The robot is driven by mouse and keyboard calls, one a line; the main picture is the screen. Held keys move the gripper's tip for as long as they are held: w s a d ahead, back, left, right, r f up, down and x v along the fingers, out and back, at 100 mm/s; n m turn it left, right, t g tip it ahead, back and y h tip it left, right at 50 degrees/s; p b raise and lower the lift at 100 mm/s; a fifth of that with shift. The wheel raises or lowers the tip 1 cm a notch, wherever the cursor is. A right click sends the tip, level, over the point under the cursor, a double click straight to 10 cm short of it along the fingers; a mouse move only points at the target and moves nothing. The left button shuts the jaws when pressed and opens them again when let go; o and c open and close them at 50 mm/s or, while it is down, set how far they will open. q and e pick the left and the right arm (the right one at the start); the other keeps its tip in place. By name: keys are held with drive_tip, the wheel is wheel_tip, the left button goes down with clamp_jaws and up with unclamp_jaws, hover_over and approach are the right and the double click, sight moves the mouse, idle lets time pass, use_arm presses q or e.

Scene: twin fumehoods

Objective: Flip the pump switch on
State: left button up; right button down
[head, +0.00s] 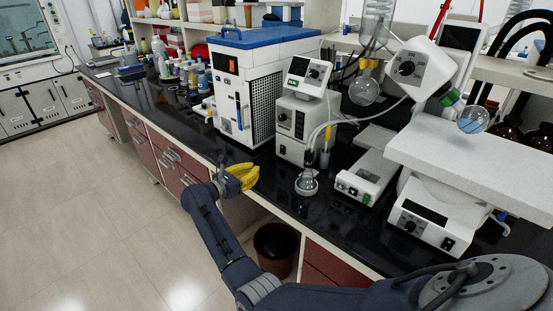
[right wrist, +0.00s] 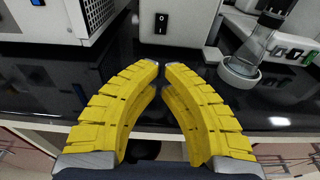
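The pump (head: 297,122) is a white box with a tilted display and dial unit on top, standing on the black bench in the head view. Its lower front shows in the right wrist view, with a black rocker switch (right wrist: 162,23) marked with a line and a circle. My right gripper (head: 257,176) has yellow fingers and is at the bench's front edge, left of and in front of the pump. In the right wrist view its fingertips (right wrist: 162,68) are nearly together, empty, and apart from the switch, which lies straight beyond them. My left gripper is out of view.
A white and blue chiller (head: 262,85) stands left of the pump. A small flask (head: 306,184) sits in a round holder to the right, with a hotplate (head: 358,180) beyond it. The bench top between my fingers and the pump is clear.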

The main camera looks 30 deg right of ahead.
sight(283, 155)
drive_tip(key=x, duration=1.4)
idle(0.4)
